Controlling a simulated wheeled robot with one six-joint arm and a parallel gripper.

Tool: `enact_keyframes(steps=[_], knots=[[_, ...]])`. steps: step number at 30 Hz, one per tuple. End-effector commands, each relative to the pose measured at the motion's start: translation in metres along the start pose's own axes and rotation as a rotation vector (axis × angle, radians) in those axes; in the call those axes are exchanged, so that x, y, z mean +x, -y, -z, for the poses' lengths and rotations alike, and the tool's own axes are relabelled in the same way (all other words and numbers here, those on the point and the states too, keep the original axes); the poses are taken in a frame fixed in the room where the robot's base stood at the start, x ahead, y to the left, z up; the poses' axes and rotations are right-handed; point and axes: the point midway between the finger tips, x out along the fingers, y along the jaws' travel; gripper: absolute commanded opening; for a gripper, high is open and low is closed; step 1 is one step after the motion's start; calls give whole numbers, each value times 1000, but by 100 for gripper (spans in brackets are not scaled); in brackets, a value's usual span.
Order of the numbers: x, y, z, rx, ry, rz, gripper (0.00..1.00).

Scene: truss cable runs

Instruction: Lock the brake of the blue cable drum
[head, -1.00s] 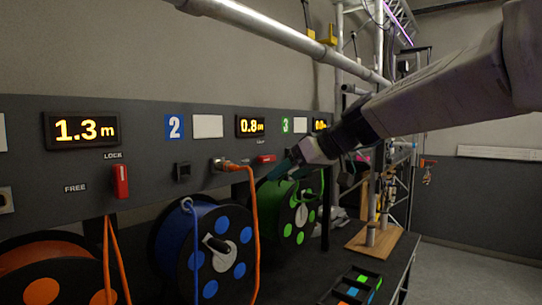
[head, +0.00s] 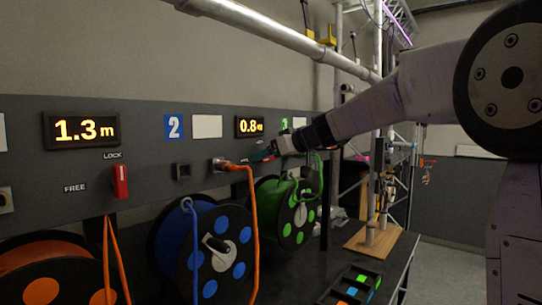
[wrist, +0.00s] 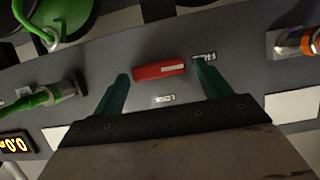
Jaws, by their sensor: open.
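The blue cable drum (head: 176,236) sits below label 2 in the head view, with a black flange and blue dots. Its red brake lever (wrist: 158,71) shows in the wrist view, lying sideways with its white-marked end toward the FREE label (wrist: 204,57). The LOCK label (wrist: 164,99) is beside the lever's middle. My gripper (wrist: 162,72) is open, with one green finger beyond each end of the lever. I cannot tell whether a finger touches it. In the head view my gripper (head: 263,153) is at the panel under the 0.8 m display and hides the lever.
Another red lever (head: 121,181) stands upright under its LOCK label. An orange cable (head: 253,215) hangs from a socket left of my gripper. The green drum (head: 290,215) with its green cable is just below my gripper. A metal pipe (head: 270,35) runs above the panel.

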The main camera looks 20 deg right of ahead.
Motion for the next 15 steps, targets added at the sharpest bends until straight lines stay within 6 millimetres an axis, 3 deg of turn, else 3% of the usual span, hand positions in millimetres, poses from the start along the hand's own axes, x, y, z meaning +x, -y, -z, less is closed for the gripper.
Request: enact_keyframes(steps=[6, 11, 15], knots=[[0, 0, 0, 0, 0, 0, 74], [0, 0, 0, 1, 0, 0, 32], [0, 0, 0, 2, 0, 0, 32]])
